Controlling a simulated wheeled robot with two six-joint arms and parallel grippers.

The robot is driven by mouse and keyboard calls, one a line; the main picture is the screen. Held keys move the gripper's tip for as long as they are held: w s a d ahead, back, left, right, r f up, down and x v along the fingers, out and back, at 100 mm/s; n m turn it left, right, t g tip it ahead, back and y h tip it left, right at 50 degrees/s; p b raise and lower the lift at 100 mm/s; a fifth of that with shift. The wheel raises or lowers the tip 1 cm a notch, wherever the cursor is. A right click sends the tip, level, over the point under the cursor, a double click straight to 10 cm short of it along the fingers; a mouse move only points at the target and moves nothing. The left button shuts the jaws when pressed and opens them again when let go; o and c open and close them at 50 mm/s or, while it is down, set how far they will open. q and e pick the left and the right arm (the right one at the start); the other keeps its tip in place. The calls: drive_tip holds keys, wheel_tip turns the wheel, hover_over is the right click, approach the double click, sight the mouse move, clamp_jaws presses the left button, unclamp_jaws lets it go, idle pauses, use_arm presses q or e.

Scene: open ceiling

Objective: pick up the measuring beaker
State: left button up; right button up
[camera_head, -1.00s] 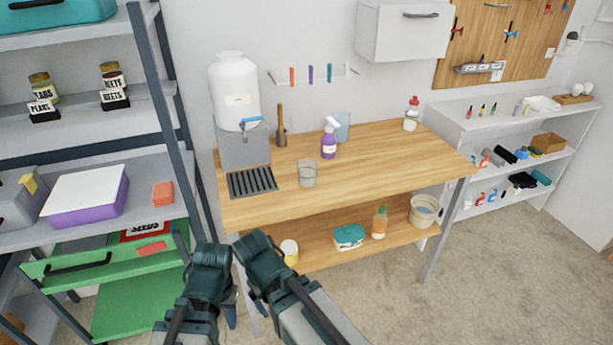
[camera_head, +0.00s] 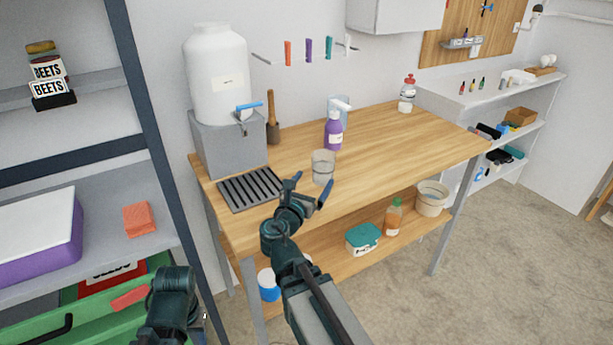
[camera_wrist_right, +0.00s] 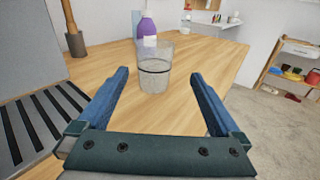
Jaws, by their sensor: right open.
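The measuring beaker (camera_head: 323,168) is a clear, empty-looking cup standing upright on the wooden table, right of the black drip grate. It also shows in the right wrist view (camera_wrist_right: 154,70), beyond and between the fingertips. My right gripper (camera_head: 307,189) is open and empty at the table's front edge, just short of the beaker; its blue-lined fingers (camera_wrist_right: 160,78) show on both sides in the wrist view. My left arm (camera_head: 172,300) is low at the bottom left in the head view; its fingers cannot be made out.
A wooden-handled tool (camera_head: 272,120) stands near the wall. The table's right half (camera_head: 420,140) is mostly clear.

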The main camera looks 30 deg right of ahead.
drive_tip(key=shift+w+a+r+n, duration=0.15)
drive_tip(key=shift+w+n, duration=0.25)
drive_tip(key=shift+n, duration=0.2)
use_arm(q)
drive_tip(key=shift+w+a+f, duration=0.2)
drive_tip(key=shift+w, duration=0.1)
use_arm(e)
approach(327, 152)
drive_tip(key=x, duration=0.4)
drive_tip(key=shift+f, duration=0.25)
drive_tip(key=x, duration=0.5)
drive_tip(key=shift+w+d+r, duration=0.2)
use_arm(q)
drive_tip(key=shift+r, duration=0.1)
use_arm(e)
drive_tip(key=shift+s, duration=0.1)
drive_tip(key=shift+c, duration=0.2)
drive_tip(key=c, duration=1)
use_arm(q)
drive_tip(key=shift+r, duration=0.15)
use_arm(e)
drive_tip(key=shift+r, duration=0.15)
